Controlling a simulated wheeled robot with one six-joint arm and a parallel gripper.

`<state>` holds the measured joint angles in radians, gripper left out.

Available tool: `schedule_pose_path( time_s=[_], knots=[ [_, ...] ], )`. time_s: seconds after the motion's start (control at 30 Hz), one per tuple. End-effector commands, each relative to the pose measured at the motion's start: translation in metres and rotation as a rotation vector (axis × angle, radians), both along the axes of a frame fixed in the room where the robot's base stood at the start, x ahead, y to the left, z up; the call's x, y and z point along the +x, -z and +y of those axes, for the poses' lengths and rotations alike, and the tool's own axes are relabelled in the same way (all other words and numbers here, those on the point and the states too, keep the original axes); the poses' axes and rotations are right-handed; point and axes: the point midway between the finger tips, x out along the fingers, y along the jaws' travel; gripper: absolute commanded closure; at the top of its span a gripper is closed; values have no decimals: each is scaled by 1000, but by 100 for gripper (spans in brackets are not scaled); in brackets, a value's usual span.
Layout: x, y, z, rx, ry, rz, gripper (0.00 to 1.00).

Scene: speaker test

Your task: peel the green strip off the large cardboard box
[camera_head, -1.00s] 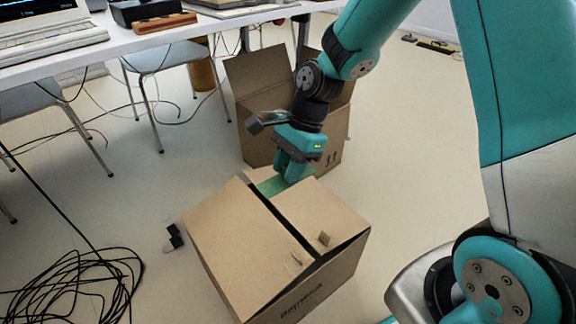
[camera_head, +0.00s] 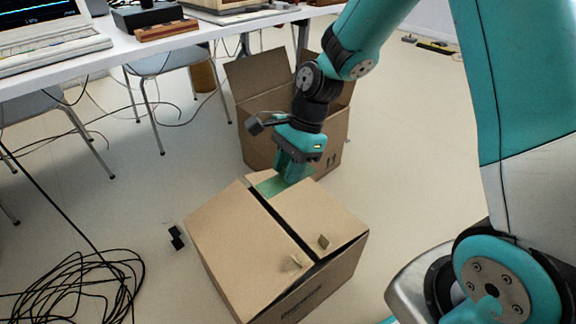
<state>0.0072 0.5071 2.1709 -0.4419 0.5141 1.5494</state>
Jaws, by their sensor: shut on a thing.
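The large cardboard box (camera_head: 240,245) stands on the floor in the lower middle. Its two top flaps lie nearly flat with a dark gap between them. The green strip (camera_head: 268,187) shows at the far end of the box top, across the gap. My gripper (camera_head: 289,177) points down at that far end and is shut on the green strip. The fingers and the far flap edge hide part of the strip, so I cannot tell how much of it is loose.
An open cardboard box (camera_head: 257,135) stands just behind my gripper. A coil of black cable (camera_head: 75,285) lies at lower left, and a small black object (camera_head: 176,238) lies left of the large box. A white table (camera_head: 190,38) with chairs stands at upper left.

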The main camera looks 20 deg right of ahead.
Motion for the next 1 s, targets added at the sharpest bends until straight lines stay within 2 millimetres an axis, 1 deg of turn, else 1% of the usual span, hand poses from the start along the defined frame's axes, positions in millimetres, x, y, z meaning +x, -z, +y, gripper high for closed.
schedule_pose_path(
  time_s=[0.17,1.0],
  knots=[
    [0,-4,0,0,0,0,100],
    [0,-64,0,0,0,1,100]
  ],
)
